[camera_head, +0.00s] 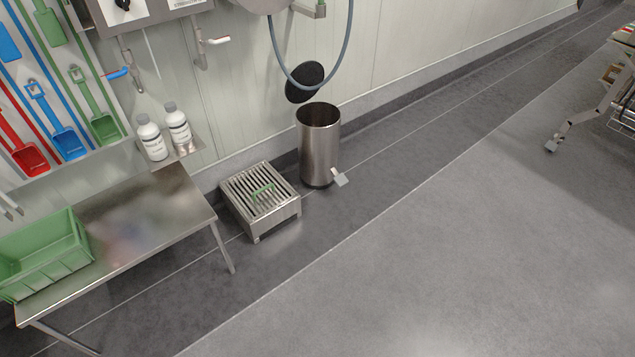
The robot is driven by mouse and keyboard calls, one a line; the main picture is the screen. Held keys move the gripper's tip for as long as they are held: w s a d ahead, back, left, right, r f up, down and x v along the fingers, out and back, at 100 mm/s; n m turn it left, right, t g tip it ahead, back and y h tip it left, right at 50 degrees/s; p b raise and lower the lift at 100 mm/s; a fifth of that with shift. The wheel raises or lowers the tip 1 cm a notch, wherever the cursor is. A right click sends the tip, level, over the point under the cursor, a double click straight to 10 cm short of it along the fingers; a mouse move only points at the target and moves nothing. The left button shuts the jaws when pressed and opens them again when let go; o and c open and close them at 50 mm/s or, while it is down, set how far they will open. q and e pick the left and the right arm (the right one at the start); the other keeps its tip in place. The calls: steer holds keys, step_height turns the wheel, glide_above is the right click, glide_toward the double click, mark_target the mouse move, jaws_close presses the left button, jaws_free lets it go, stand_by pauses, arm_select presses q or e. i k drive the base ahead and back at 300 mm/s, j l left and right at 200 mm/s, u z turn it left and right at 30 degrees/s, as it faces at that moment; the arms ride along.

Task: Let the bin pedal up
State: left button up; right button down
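A steel pedal bin (318,148) stands upright on the grey floor by the wall. Its dark round lid (305,82) is tipped up behind the rim, so the bin is open at the top. The pedal (340,178) is a small light plate sticking out low at the front right of the bin. Its exact height above the floor is too small to tell. Neither of my grippers shows in the head view.
A metal boot-cleaning grate (262,199) stands left of the bin. A steel table (150,215) with a green crate (45,252) is at lower left. A hose (330,75) hangs above the bin. A wheeled frame (590,105) is at far right. The floor in front is clear.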

mark_target(340, 180)
steer(key=i+l+u, duration=0.3)
steer(key=l+u, duration=0.25)
steer(key=i+l+u, duration=0.15)
steer(key=l+u, duration=0.15)
steer(key=l, duration=0.15)
